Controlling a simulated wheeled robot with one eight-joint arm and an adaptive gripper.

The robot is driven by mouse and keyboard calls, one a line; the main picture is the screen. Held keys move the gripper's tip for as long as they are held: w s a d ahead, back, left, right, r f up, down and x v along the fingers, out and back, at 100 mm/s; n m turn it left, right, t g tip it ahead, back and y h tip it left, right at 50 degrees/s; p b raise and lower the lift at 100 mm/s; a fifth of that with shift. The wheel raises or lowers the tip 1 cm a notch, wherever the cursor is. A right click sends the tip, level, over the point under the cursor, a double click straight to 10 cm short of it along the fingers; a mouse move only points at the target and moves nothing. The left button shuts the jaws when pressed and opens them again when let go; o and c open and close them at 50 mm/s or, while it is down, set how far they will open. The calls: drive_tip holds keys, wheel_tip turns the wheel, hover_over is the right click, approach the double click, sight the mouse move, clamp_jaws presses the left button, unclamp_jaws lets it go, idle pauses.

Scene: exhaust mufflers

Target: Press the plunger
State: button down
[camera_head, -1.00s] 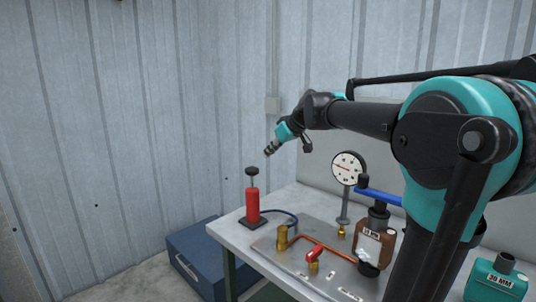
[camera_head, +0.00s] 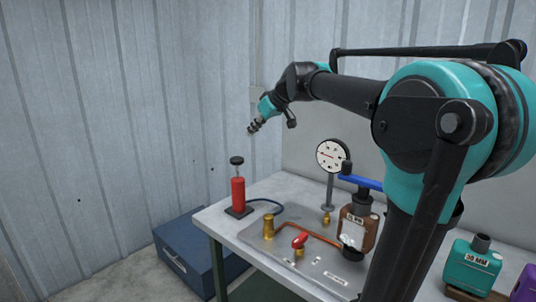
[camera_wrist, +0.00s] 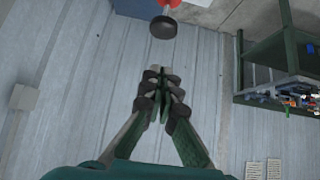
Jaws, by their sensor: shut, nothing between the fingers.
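The plunger is the black knob (camera_head: 237,160) on a thin rod above a red pump cylinder (camera_head: 238,194). The pump stands upright on a dark square base at the table's left corner, and its rod is raised. In the wrist view, the black knob (camera_wrist: 164,27) shows at the top, with part of the red cylinder (camera_wrist: 172,4) behind it. My gripper (camera_head: 252,130) is in the air above the knob, a little to its right in the head view. Its fingers (camera_wrist: 158,82) are together and empty, apart from the knob.
A pressure gauge (camera_head: 332,156), a brown bottle (camera_head: 357,228), a red-handled valve (camera_head: 300,241) and brass fittings (camera_head: 268,226) stand on the table (camera_head: 226,220). A hose (camera_head: 268,202) runs from the pump. A blue box (camera_head: 184,250) is on the floor at left.

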drive_tip(key=shift+r, duration=0.7)
drive_tip(key=shift+f, duration=0.1)
hover_over(240, 159)
wheel_tip(240, 159, down, 7)
drive_tip(key=shift+r, duration=0.1)
wheel_tip(240, 159, down, 3)
drive_tip(key=shift+f, duration=0.55)
drive_tip(key=shift+f, duration=2.8)
